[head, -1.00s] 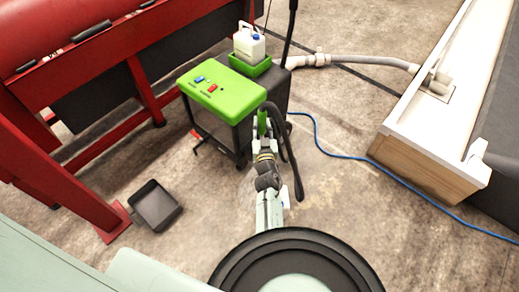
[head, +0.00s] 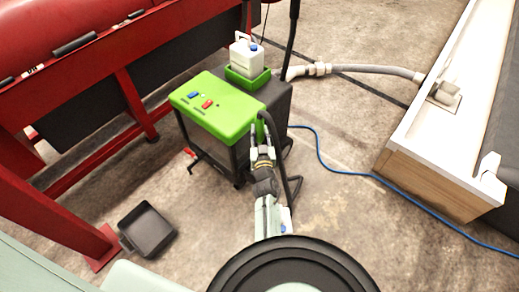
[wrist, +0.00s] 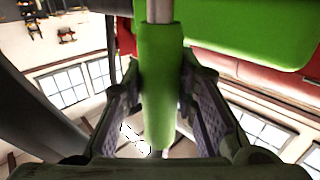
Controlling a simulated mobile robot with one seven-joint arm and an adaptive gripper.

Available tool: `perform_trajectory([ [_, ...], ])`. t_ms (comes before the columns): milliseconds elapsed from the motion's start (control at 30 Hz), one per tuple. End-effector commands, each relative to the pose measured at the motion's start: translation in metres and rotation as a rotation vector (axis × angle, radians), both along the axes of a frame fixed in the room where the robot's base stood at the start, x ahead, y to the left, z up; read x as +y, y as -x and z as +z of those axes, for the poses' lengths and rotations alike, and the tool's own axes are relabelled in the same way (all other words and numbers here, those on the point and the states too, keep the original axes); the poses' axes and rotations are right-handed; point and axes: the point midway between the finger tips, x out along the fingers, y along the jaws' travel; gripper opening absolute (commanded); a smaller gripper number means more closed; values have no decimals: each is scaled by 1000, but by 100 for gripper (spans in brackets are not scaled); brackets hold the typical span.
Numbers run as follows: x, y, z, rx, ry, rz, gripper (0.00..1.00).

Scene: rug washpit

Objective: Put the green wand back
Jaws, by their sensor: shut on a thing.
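The green wand (wrist: 158,85) has a green grip and a bare metal rod at its top end. In the wrist view it stands upright between the jaws, and my gripper (wrist: 157,105) is shut on its grip. In the head view my gripper (head: 262,154) is at the front right corner of the green-topped machine (head: 215,110). The wand is mostly hidden there by the gripper and a black hose (head: 284,160). I cannot tell whether the wand touches the machine or a holder on it.
A white jug (head: 246,54) sits in a green tray (head: 247,77) on the machine. A red frame (head: 50,215) stands left, with a black bin (head: 147,230) on the floor. A blue cable (head: 400,190) runs towards a white trough (head: 430,120) at right. The floor between is open.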

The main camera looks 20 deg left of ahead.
Motion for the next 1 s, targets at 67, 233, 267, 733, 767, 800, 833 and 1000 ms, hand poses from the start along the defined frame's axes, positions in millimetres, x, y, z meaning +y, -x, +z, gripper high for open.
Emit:
perform_trajectory([
  [67,1,-1,-8,-4,-3,1,0],
  [233,1,-1,-30,-3,-3,0,0],
  [267,1,-1,-34,-2,-2,1,0],
  [733,1,-1,-46,-5,-2,1,0],
  [767,1,-1,-48,-5,-2,1,0],
  [800,0,0,-48,-1,0,0,29],
  [833,0,0,-48,-1,0,0,31],
  [1000,0,0,-48,-1,0,0,43],
])
